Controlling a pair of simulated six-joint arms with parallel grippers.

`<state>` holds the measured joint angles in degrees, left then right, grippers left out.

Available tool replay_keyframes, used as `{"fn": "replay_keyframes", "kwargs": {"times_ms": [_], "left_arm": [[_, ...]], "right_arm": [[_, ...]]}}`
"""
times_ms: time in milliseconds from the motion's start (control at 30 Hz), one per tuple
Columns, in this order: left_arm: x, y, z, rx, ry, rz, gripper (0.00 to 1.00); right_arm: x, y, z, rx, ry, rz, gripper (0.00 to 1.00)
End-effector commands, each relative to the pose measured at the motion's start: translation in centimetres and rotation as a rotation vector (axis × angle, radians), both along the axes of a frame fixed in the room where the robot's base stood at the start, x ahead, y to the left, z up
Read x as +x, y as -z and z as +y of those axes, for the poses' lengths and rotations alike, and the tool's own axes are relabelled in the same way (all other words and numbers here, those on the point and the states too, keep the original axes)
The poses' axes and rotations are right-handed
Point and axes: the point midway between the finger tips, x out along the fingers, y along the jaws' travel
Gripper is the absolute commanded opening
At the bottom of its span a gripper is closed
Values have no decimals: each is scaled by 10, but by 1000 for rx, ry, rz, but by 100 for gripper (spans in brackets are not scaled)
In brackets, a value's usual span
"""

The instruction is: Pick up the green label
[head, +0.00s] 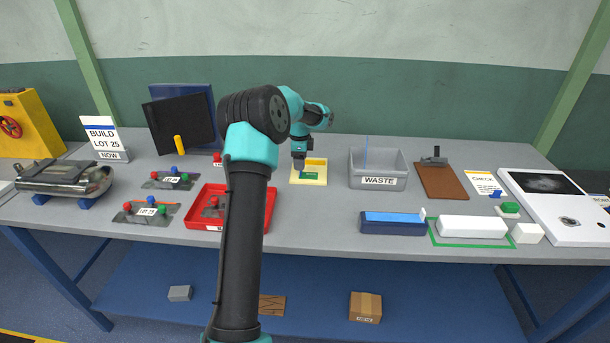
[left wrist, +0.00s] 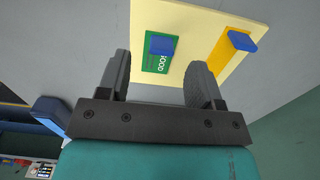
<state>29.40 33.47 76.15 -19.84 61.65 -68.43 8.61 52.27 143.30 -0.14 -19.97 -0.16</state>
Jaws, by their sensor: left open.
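The green label (head: 310,176) lies on a pale yellow board (head: 319,165) in the middle of the table. In the left wrist view the green label (left wrist: 150,63) carries white lettering and a blue tab (left wrist: 161,45). My left gripper (head: 299,166) is above the board, pointing down. In the left wrist view my left gripper (left wrist: 160,64) is open, with its two fingers apart and the label showing between and just beyond the tips. Nothing is held. My right gripper is not in view.
A second blue tab (left wrist: 243,41) stands on an orange-yellow strip of the board. A grey WASTE bin (head: 378,168) stands to the right. A red tray (head: 187,213) is at the left, partly behind my arm. A blue block (head: 392,224) lies near the front edge.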

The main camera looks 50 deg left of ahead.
Motion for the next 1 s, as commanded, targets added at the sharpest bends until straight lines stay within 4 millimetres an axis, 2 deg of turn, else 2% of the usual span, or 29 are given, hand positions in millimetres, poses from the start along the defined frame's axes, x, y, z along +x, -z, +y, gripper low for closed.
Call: {"fn": "replay_keyframes", "kwargs": {"times_ms": [300,400,867,1000], "left_arm": [[4,41,-2,-2,0,2,60],[4,47,-1,-1,0,1,60],[4,48,-1,-1,0,1,60],[4,48,-1,-1,0,1,49]], "right_arm": [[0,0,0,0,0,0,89],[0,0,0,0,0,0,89],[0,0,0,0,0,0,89],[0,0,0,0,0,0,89]]}}
